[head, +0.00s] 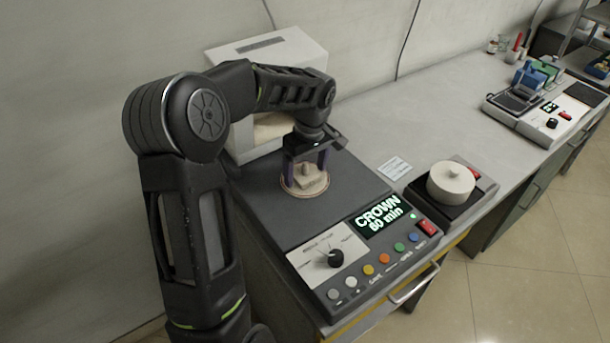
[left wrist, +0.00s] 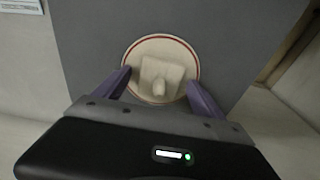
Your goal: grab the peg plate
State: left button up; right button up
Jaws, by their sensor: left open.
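The peg plate (head: 309,180) is a small beige block with a peg standing up from it. It rests on a round cream disc with a red rim (head: 290,192) on top of the dark grey machine. In the left wrist view the peg plate (left wrist: 158,80) lies between the fingers, and the disc (left wrist: 135,56) shows around it. My left gripper (head: 307,165) points down over the peg plate, its purple fingers open on either side of it. In the left wrist view the gripper (left wrist: 160,85) shows gaps between both fingers and the block. My right gripper is not in view.
A white box-shaped unit (head: 300,50) with an opening stands behind the disc. The control panel (head: 335,258) with knob, buttons and a "CROWN 60 min" display is in front. A round cream lidded piece (head: 451,182) sits on a black base at right. Grey bench (head: 440,105) is mostly clear.

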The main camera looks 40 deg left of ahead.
pick_arm(q)
jog(key=shift+c, duration=0.3)
jog(key=c, duration=1.4)
jog(key=shift+r, duration=0.15)
jog(key=shift+c, duration=0.2)
notch_tip(320, 180, up, 10)
jog(key=shift+f+b, duration=0.1)
jog(key=shift+b, duration=0.25)
